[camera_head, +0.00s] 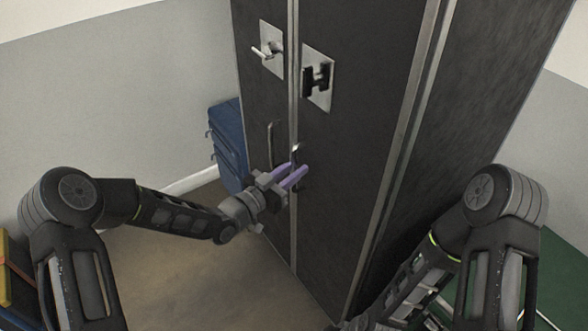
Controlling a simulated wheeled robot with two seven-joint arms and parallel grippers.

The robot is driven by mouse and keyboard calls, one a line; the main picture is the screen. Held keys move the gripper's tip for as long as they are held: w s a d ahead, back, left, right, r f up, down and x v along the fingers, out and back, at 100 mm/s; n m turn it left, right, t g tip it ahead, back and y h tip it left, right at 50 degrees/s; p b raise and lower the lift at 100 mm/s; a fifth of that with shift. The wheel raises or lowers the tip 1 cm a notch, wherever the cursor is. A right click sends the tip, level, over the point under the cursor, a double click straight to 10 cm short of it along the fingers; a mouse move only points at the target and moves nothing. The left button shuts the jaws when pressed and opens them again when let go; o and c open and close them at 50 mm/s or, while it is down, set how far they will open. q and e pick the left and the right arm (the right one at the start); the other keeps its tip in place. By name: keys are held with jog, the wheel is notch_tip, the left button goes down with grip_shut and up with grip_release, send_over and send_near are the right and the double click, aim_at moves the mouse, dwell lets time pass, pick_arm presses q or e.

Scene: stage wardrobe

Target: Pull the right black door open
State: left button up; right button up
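The right black door (345,130) of a tall dark wardrobe stands shut beside the left black door (262,95). The right door has a black latch on a metal plate (318,78) and, lower down, a slim upright handle (298,151) near the seam. My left gripper (297,172) reaches in from the left, its two purple fingers at this handle with a narrow gap between them. The fingers hide the handle's lower part, and I cannot tell whether they grip it. My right arm (410,275) comes in from the right and runs out of the bottom edge; its gripper is outside the picture.
The left door has its own handle (271,143) and a metal lever plate (269,50). Blue cases (228,145) stand against the wall left of the wardrobe. A green surface (555,275) lies at lower right. The brown floor (190,280) before the doors looks clear.

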pick_arm(q)
grip_shut()
dwell(1.4)
